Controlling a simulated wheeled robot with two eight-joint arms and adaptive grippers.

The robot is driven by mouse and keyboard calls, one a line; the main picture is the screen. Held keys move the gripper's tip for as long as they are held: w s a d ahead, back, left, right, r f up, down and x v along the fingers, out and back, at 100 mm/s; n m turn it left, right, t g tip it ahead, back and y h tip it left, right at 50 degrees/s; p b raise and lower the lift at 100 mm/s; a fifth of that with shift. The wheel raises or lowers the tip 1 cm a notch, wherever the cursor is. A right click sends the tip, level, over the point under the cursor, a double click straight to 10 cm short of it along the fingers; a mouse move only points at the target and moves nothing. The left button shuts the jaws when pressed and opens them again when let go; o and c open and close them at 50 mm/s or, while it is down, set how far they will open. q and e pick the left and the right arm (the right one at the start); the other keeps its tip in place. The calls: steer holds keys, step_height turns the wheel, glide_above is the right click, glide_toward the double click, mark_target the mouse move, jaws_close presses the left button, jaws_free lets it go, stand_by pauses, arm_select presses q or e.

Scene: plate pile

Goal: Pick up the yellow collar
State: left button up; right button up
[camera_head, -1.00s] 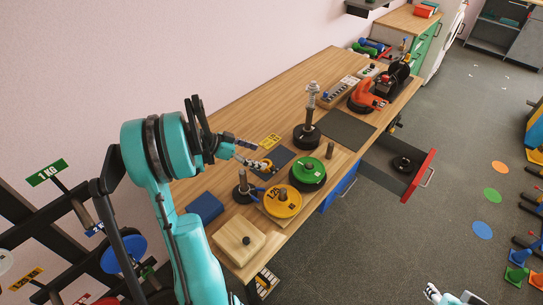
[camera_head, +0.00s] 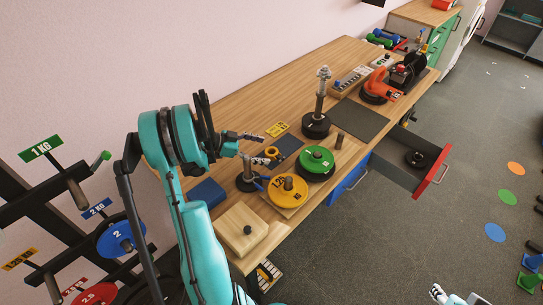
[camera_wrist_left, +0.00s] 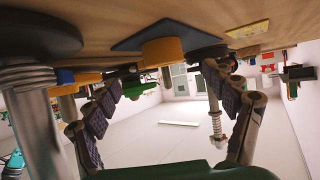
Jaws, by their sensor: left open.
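The yellow collar (camera_head: 272,152) is a small ring lying on a dark blue mat (camera_head: 289,143) on the wooden workbench. It also shows, upside down, in the left wrist view (camera_wrist_left: 162,50), against the mat and roughly centred between my fingers. My left gripper (camera_head: 260,148) is open, its two fingers reaching toward the collar from the left. The fingers show apart in the left wrist view (camera_wrist_left: 162,80), with nothing held. Whether they touch the collar I cannot tell. My right gripper (camera_head: 458,298) shows only partly at the bottom edge; its opening is unclear.
A dark post on a round base (camera_head: 246,182) stands close to my left fingers. A yellow plate (camera_head: 288,196) and a green plate (camera_head: 318,157) lie nearby. A tall metal post (camera_head: 321,95) stands behind. A wooden block (camera_head: 232,222) is in front. A drawer (camera_head: 430,180) is open at right.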

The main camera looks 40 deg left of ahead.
mark_target(276, 152)
arm_select(q)
steer(key=b+x, duration=0.1)
steer(key=x, duration=0.2)
steer(key=shift+w+d+f, duration=0.2)
steer(key=shift+d, duration=0.05)
steer(key=shift+r, duration=0.1)
steer(key=c, duration=1.7)
steer(key=shift+r, duration=0.1)
